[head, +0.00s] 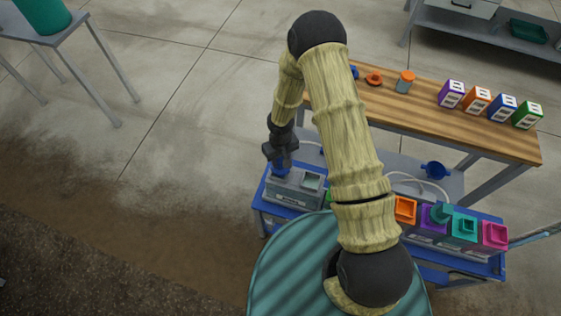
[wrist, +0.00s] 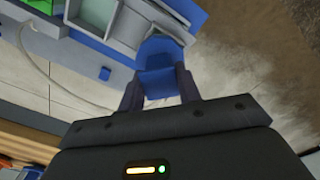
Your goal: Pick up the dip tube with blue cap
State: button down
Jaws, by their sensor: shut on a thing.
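The blue cap (wrist: 160,52) of the dip tube sits between the two fingers of my gripper (wrist: 159,82) in the wrist view. My gripper is shut on the cap. In the head view my gripper (head: 279,153) points down at the left end of the blue cart, with the blue cap (head: 281,168) just below it. The cap is over or beside the grey box (head: 292,190). The tube below the cap is hidden, so I cannot tell whether it is inside the box.
The blue cart (head: 262,208) carries orange, purple, teal and pink containers to the right, partly behind my arm. A wooden bench (head: 430,120) behind holds several coloured boxes and an orange-lidded jar (head: 405,82). A pale hose (wrist: 60,82) curves nearby. Floor at left is clear.

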notch_tip(320, 180, up, 8)
jog(key=shift+s+r+b, duration=0.1)
jog(key=shift+s+b, duration=0.05)
jog(key=shift+b, duration=0.15)
jog(key=shift+r, duration=0.1)
dwell(0.4)
jog(key=shift+r+p, duration=0.6)
jog(key=shift+r, duration=0.1)
jog(key=shift+f, duration=0.1)
